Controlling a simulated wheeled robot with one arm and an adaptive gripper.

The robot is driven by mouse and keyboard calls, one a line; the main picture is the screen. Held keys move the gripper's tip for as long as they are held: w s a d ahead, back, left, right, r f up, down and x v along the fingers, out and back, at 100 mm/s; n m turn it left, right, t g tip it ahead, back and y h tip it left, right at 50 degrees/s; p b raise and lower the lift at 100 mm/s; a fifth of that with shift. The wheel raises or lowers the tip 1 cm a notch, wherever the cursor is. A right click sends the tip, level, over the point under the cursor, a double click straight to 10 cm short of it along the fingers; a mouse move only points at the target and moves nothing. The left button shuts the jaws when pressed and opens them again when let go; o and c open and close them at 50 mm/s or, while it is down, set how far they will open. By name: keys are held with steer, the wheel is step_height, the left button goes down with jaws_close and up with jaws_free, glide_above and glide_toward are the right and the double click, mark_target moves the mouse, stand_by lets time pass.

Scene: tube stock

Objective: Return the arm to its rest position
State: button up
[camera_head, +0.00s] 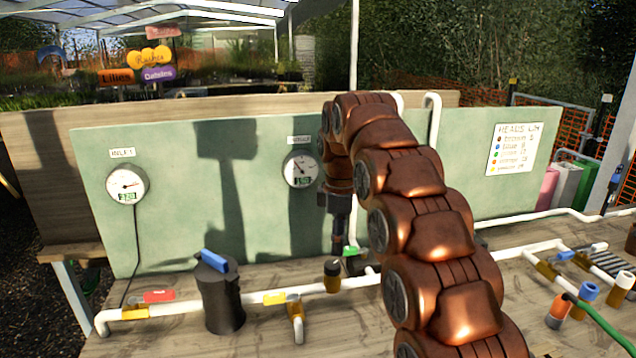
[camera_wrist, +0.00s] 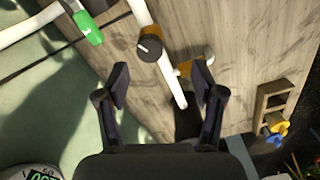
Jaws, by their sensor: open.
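My gripper (camera_wrist: 162,82) is open in the wrist view, its two dark fingers spread with nothing held between them. Below and beyond the fingers are a white pipe (camera_wrist: 172,80) and a dark round knob with an orange-brown collar (camera_wrist: 150,46). In the head view my copper-coloured arm arches up from the lower right, and my gripper (camera_head: 338,240) hangs pointing down, above the bench and in front of the green panel. It is close to a green valve handle (camera_head: 354,251), which also shows in the wrist view (camera_wrist: 88,28). Contact with the handle cannot be told.
The green panel (camera_head: 260,240) carries an inlet gauge (camera_head: 126,184) and a second gauge (camera_head: 301,169). White pipework with a red handle (camera_head: 159,296), a yellow handle (camera_head: 274,298) and a black canister (camera_head: 218,300) runs along the bench. A green hose (camera_head: 605,325) lies at right.

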steer(key=s+d+f+m+p, duration=0.1)
steer(key=s+d+m, duration=0.25)
steer(key=s, duration=0.65)
steer(key=s+d+m+g, duration=0.1)
steer(key=s+d+m, duration=0.25)
steer(key=s, duration=0.65)
steer(key=s+d+f+m+p, duration=0.1)
steer(key=s+d+m, duration=0.25)
steer(key=s, duration=0.55)
steer(key=s+d+f+m, duration=0.1)
steer(key=s+f+m, duration=0.1)
steer(key=s, duration=0.5)
steer(key=s+f+m, duration=0.3)
steer(key=s+f, duration=0.1)
steer(key=s, duration=0.3)
steer(key=shift+d+m+g, duration=0.3)
steer(key=shift+d+m, duration=0.05)
steer(key=shift+s, duration=0.1)
stand_by(0.8)
